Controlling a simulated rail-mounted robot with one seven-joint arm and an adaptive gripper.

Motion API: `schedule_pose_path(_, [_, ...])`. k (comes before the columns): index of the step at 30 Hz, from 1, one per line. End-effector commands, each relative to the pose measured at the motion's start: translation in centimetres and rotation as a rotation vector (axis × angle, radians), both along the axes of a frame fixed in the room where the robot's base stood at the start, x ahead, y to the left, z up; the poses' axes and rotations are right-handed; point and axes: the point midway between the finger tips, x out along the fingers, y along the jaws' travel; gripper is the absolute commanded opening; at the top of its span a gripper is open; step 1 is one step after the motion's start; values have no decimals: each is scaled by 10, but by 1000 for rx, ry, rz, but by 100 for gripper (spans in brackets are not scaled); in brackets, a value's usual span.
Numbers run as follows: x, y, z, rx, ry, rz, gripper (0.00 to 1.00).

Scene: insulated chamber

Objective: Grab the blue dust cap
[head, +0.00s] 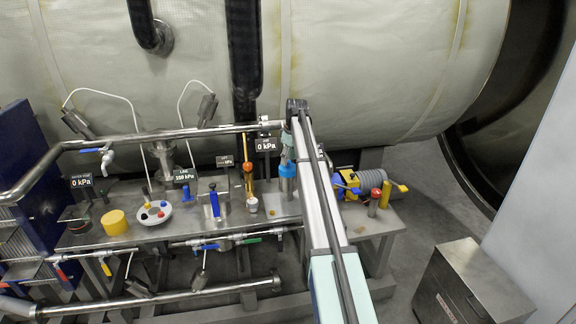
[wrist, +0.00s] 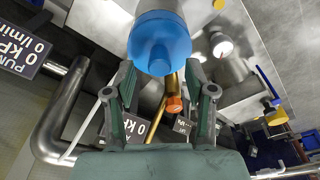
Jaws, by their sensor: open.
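A blue cap (wrist: 160,42) sits on the end of a pale grey cylinder, at the top centre of the wrist view. In the head view the blue cap (head: 288,169) is on an upright metal cylinder on the bench, just left of my arm. My gripper (wrist: 162,74) is open, with its two fingertips apart on either side of the cap's near end. I cannot tell whether they touch it. Nothing is held. In the head view my arm hides part of the area right of the cap.
A white round dish (head: 155,222) with small coloured pieces and a yellow cylinder (head: 115,222) are farther left. A yellow-and-blue valve (head: 346,183) is right of my arm.

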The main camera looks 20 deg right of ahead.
Motion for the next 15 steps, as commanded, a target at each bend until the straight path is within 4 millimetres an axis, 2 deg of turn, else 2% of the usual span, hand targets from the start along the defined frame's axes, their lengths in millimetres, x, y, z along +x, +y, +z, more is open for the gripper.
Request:
schedule_pose_path(6, [3, 1, -22, 0, 0, 0, 55])
schedule_pose_path(12, [3, 1, -24, 0, -1, 0, 55])
schedule_pose_path(13, [3, 1, -24, 0, -1, 0, 51])
schedule_pose_path(15, [3, 2, -24, 0, -1, 0, 27])
